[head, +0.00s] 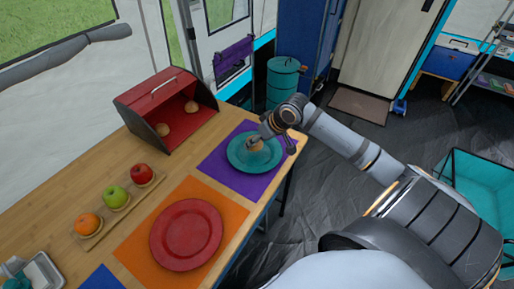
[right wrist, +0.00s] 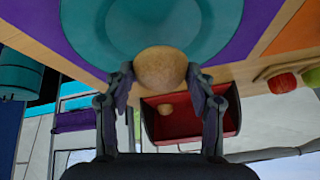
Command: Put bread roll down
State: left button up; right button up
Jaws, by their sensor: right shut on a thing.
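A bread roll (right wrist: 160,70) is between the fingers of my right gripper (right wrist: 160,76), which is shut on it. In the head view the roll (head: 255,145) is over the teal plate (head: 270,158), which lies on a purple placemat (head: 212,167). My right gripper (head: 262,136) reaches in from the right above the plate. I cannot tell whether the roll touches the plate. The teal plate also shows at the top of the right wrist view (right wrist: 100,25). My left gripper is not seen.
A red bread bin (head: 140,118) with rolls inside stands open behind the plate. A red plate (head: 186,234) lies on an orange placemat (head: 135,248). A wooden tray (head: 92,240) holds an orange and two apples. The wooden table's (head: 50,200) edge is close beside the purple mat.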

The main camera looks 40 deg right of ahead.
aim_at(261, 144)
notch_tip(261, 144, down, 4)
jog(key=shift+w+r, duration=0.1)
jog(key=shift+r, duration=0.15)
jog(key=o, duration=0.8)
jog(key=shift+o, duration=0.2)
